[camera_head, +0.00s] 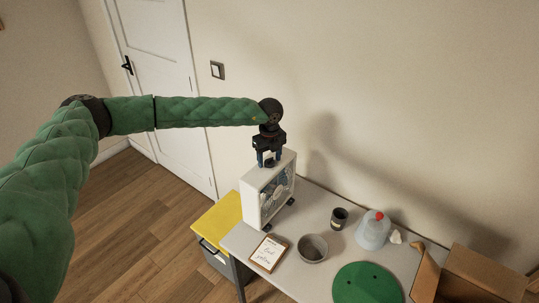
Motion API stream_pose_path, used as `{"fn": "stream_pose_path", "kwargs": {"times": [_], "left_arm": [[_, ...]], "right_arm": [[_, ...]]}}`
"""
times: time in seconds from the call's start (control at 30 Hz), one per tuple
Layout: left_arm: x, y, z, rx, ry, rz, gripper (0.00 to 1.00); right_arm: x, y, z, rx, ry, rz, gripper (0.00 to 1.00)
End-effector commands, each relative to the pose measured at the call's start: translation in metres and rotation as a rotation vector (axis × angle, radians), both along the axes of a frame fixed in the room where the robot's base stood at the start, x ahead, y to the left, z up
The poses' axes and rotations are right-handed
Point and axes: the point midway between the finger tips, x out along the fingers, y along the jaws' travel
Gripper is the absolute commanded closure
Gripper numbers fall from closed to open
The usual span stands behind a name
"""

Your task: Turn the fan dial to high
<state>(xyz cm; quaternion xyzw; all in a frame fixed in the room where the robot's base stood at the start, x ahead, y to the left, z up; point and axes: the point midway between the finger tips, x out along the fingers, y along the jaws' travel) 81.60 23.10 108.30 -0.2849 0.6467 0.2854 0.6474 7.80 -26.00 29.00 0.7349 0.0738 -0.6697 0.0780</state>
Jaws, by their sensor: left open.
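A white box fan (268,191) stands upright near the left end of the grey table, with its grille facing right. My left gripper (269,162) points down at the fan's top edge from above. It is open, with its fingers at the fan's top. The dial is small and dark between the fingers and is partly hidden, so its setting cannot be read. Whether the fingers touch the dial cannot be told. My right gripper is not in view.
On the grey table (312,213) are a clipboard with a note (268,253), a grey bowl (312,248), a dark cup (339,218), a clear dome with a red top (373,232), a green round mat (366,284) and a cardboard box (480,275). A yellow-topped cabinet (217,221) stands at left. The wall is close behind.

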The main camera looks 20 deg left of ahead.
Motion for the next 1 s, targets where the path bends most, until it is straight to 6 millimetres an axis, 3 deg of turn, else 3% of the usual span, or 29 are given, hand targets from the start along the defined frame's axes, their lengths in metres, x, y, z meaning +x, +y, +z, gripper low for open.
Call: {"fn": "stream_pose_path", "kwargs": {"times": [0.33,0.5,0.57,1.0], "left_arm": [[0.000,0.000,-0.003,-0.001,-0.001,0.000,0.44],[0.000,0.000,-0.003,-0.001,-0.001,0.000,0.78],[0.000,0.000,-0.003,-0.001,-0.001,0.000,0.87],[0.001,0.000,-0.005,-0.002,-0.002,-0.062,0.87]], "right_arm": [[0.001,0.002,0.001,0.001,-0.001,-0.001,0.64],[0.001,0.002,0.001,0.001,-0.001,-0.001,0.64],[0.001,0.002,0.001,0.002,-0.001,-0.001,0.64],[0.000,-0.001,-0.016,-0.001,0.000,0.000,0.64]]}}
